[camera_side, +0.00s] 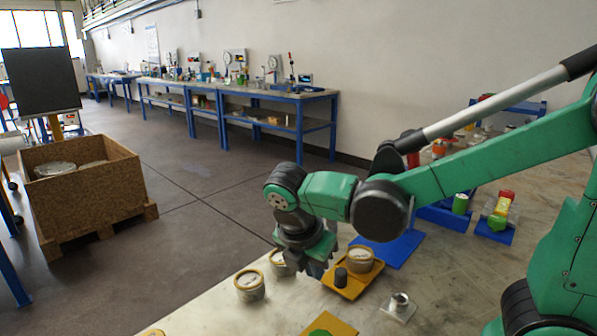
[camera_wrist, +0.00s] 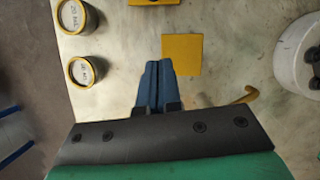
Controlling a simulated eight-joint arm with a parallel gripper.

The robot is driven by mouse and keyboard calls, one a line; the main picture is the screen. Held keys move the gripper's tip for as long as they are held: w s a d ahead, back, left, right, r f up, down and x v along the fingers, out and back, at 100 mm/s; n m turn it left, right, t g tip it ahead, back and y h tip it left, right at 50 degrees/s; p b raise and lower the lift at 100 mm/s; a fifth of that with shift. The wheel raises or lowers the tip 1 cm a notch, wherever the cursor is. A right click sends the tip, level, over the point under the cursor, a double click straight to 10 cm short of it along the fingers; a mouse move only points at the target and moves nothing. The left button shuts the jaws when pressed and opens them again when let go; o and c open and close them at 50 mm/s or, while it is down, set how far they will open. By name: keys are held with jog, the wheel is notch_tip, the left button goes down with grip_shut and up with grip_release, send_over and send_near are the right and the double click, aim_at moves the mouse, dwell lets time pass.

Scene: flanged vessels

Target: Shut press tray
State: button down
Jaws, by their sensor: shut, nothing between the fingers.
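The yellow press tray (camera_side: 372,278) juts out in front of a blue base (camera_side: 402,246), much of which is hidden behind my arm. A round lidded vessel (camera_side: 360,260) sits on the tray, and a dark knob (camera_side: 341,278) stands at its near left edge. My gripper (camera_side: 316,272) points down just left of the knob in the side view. I cannot tell whether it touches the tray. In the wrist view, its blue fingers (camera_wrist: 155,66) are together and empty. A yellow square (camera_wrist: 182,54) lies beside the fingertips.
Two lidded vessels (camera_side: 249,285) (camera_side: 281,263) stand left of my gripper. A small metal flange on a plate (camera_side: 398,304) lies right of the tray. A yellow plate with a green part (camera_side: 328,326) is at the front edge. A wooden crate (camera_side: 85,195) stands on the floor.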

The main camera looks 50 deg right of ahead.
aim_at(367, 251)
jog(key=x, duration=0.9)
jog(key=d, duration=0.2)
jog(key=shift+w+d+r, duration=0.15)
jog(key=shift+d, duration=0.1)
jog(key=shift+w+d, duration=0.1)
jog(key=shift+d, duration=0.5)
jog(key=shift+d, duration=0.15)
jog(key=d, duration=1.2)
